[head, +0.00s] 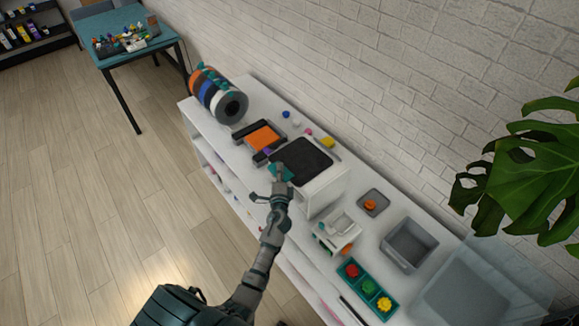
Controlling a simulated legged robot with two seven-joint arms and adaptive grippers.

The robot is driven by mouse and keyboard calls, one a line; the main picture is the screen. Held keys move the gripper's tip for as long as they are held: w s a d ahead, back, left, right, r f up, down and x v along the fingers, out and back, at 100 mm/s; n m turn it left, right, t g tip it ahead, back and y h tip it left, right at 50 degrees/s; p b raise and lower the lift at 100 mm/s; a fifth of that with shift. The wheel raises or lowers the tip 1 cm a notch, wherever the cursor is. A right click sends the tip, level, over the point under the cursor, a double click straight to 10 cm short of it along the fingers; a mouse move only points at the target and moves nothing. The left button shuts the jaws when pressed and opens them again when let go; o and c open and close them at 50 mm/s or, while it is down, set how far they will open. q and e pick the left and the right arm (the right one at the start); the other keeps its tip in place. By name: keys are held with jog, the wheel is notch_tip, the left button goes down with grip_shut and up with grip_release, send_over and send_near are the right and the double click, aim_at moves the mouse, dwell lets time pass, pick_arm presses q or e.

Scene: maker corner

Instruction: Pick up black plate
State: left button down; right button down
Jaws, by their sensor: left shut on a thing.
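The black plate (303,158) is a dark, flat square with rounded corners. It is at the top of a white box-shaped unit (323,191) on the white shelf bench; I cannot tell whether it is lifted off. My left gripper (280,174) reaches up from below and is shut at the plate's near left edge. The fingertips are small and partly merge with the teal and dark parts there. My right gripper is not in view.
An orange-topped device (265,137) and filament spools (217,94) stand left of the plate. Right are a small white machine (337,231), a grey bin (411,244) and a teal tray (368,288). A brick wall runs behind; floor is clear at left.

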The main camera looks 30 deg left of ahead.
pick_arm(q)
notch_tip(320, 180, up, 4)
jog(key=shift+f+p, duration=0.25)
jog(key=shift+p, duration=0.55)
jog(key=d+r+b+v, duration=0.1)
jog(key=b+v, duration=0.1)
jog(key=v, duration=1.4)
jog(key=shift+w+r, duration=0.25)
jog(key=shift+r, duration=0.05)
jog(key=shift+f, duration=0.1)
